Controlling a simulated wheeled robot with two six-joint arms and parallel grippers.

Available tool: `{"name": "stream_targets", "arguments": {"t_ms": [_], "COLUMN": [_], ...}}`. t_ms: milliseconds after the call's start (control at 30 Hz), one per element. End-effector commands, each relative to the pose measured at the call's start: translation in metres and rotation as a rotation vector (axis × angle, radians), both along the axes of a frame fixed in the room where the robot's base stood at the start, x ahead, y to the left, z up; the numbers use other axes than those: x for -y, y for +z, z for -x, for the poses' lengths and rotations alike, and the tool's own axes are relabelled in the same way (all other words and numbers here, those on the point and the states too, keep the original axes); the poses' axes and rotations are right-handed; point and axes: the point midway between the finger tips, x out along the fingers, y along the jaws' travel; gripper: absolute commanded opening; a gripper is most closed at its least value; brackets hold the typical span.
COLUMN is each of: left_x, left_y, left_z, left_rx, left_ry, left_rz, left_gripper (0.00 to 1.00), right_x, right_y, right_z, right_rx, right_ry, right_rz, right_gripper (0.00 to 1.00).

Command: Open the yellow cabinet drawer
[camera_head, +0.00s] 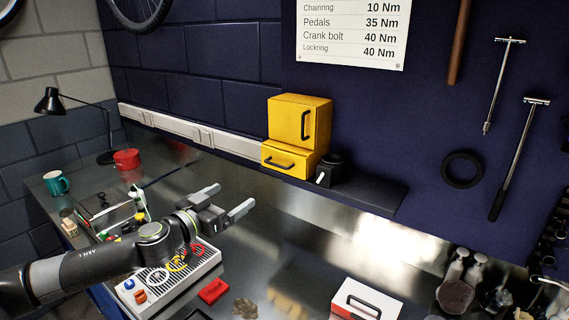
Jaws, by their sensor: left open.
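The yellow cabinet (298,121) stands against the back wall at the rear of the bench. Its lower part is a drawer (283,159) with a dark bar handle (279,162); the drawer front sits forward of the upper box. The upper box has an upright dark handle (308,126) on its door, which looks shut. My left gripper (226,201) is open and empty, in front of the cabinet and to its lower left, apart from it. Its two fingers point up and to the right. My right gripper is not in view.
A dark cup (330,169) stands right of the cabinet on a dark shelf (370,190). A grey tray with coloured parts (150,292) lies below my left gripper. A white and red box (366,300) is at the front. A lamp (50,100), teal mug (56,183) and red pot (127,159) stand left.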

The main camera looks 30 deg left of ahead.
Motion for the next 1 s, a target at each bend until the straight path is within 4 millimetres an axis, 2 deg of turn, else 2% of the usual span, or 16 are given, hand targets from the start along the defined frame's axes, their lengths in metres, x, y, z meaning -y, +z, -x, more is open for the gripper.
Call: {"name": "stream_targets", "arguments": {"t_ms": [167, 400, 467, 800, 1000], "left_x": [0.001, 0.001, 0.001, 0.003, 0.006], "left_y": [0.006, 0.005, 0.005, 0.006, 0.006], "left_z": [-0.005, -0.018, -0.022, -0.046, -0.061], "left_rx": [0.007, 0.008, 0.009, 0.008, 0.006], "left_ry": [-0.021, -0.014, -0.015, -0.015, -0.021], "left_rz": [0.004, 0.007, 0.007, 0.008, 0.009], "left_gripper": [0.91, 0.91, 0.91, 0.91, 0.91], "right_x": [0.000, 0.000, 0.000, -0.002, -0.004], "right_y": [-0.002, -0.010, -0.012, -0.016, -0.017], "right_z": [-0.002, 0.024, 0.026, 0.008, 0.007], "right_rx": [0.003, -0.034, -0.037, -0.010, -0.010], "right_ry": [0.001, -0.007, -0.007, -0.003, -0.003], "right_rz": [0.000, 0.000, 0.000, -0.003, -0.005], "right_gripper": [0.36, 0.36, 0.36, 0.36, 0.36]}}
